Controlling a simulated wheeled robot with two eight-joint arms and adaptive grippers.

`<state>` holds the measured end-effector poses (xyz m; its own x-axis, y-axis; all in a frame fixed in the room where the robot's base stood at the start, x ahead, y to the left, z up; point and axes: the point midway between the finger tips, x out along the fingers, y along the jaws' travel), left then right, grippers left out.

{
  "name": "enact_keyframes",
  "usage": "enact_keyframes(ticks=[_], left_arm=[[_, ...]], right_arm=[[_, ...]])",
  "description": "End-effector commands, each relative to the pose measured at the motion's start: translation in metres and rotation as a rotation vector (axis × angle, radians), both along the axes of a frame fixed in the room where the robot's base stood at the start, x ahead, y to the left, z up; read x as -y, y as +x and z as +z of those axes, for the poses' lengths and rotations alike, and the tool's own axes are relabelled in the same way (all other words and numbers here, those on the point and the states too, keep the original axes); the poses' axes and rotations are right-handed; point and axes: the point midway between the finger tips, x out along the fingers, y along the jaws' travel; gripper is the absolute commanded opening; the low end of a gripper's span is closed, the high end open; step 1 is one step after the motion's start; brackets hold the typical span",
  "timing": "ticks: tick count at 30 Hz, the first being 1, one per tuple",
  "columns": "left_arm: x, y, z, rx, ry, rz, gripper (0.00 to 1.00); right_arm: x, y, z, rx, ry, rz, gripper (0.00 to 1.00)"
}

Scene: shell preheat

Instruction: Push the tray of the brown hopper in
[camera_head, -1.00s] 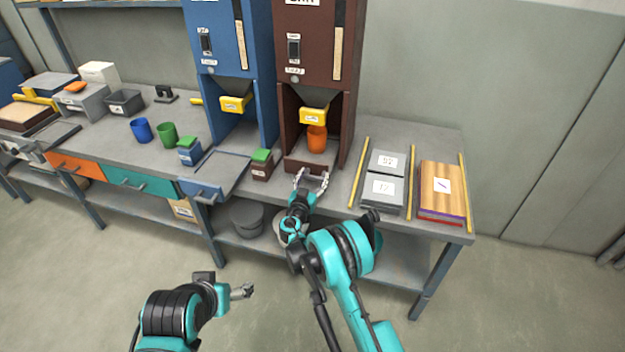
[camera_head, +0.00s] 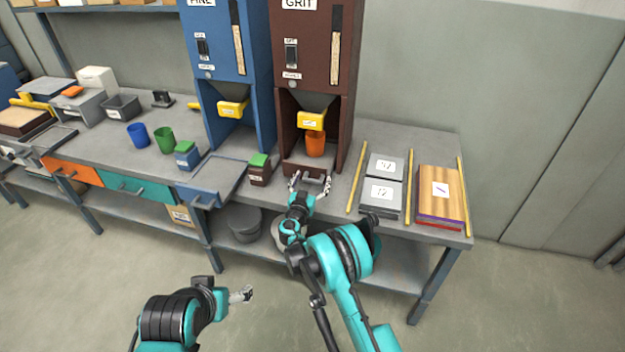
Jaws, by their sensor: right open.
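The brown hopper (camera_head: 311,60) labelled GRIT stands at the back centre. Its brown tray (camera_head: 298,168) sits low at the hopper's mouth, with its front panel near the bench edge. An orange cup (camera_head: 315,146) stands upright under the yellow spout (camera_head: 311,121). My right gripper (camera_head: 310,184) is open, its two fingers spread on either side of the tray's dark handle. I cannot tell whether they touch it. My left gripper (camera_head: 245,294) is low in front of the bench, away from the hopper; its finger gap is too small to judge.
A blue hopper (camera_head: 228,60) stands to the left with its blue tray (camera_head: 224,172) pulled out. A small brown green-lidded container (camera_head: 260,172) is just left of the brown tray. Grey blocks (camera_head: 382,193) and a wooden board (camera_head: 440,187) lie to the right between yellow strips.

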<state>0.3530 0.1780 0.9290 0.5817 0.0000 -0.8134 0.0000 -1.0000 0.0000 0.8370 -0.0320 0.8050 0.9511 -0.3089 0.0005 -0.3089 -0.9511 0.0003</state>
Motion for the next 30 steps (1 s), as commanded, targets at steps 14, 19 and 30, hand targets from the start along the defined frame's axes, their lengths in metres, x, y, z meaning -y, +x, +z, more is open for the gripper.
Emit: enact_keyframes(ticks=[14,19,30], left_arm=[[0.0,0.0,0.0,0.0,0.0,0.0,0.8],[0.0,0.0,0.0,0.0,0.0,0.0,0.8],[0.0,0.0,0.0,0.0,0.0,0.0,0.8]], right_arm=[[-0.027,-0.078,0.0,0.0,0.0,0.003,0.85],[-0.034,-0.102,0.0,0.0,0.0,0.002,0.85],[-0.037,-0.113,0.0,0.0,0.0,0.0,0.85]])
